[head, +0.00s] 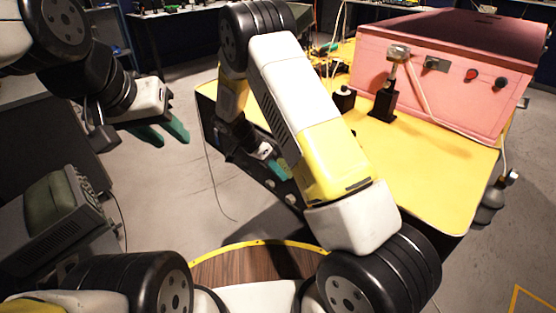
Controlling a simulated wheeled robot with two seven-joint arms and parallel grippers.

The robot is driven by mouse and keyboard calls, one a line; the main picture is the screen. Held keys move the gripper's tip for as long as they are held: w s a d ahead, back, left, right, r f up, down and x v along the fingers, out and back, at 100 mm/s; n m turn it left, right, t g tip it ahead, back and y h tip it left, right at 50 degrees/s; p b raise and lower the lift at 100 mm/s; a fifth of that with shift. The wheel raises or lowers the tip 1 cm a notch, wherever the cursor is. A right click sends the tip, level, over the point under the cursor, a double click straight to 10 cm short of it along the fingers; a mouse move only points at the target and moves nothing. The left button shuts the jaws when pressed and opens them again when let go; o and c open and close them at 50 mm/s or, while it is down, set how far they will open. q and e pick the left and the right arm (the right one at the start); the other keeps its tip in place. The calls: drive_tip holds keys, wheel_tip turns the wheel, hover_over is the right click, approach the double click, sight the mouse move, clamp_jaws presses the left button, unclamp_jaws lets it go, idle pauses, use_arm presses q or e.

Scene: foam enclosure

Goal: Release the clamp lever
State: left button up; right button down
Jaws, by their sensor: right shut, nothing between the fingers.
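A pink enclosure (440,75) stands on a yellow-topped table (440,165) at the right. A clamp with a black base (382,106) and an upright metal-topped lever (398,53) stands at its front left. My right gripper (284,170) is low beside the table's left side, apart from the clamp; it is shut and empty, partly hidden by my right arm. My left gripper (173,141) hangs over the floor at the left, its green fingers apart and empty, far from the clamp.
A small black fixture (344,98) stands left of the clamp. The enclosure front bears a red button (471,75) and a dark knob (499,84). My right arm crosses in front of the table's left part. The tabletop's front right is clear.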

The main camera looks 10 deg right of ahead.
drive_tip(key=s+d+f, duration=0.4)
drive_tip(key=d+f, duration=0.1)
drive_tip(key=d, duration=0.1)
drive_tip(key=shift+d+f, duration=0.4)
drive_tip(key=shift+s, duration=0.15)
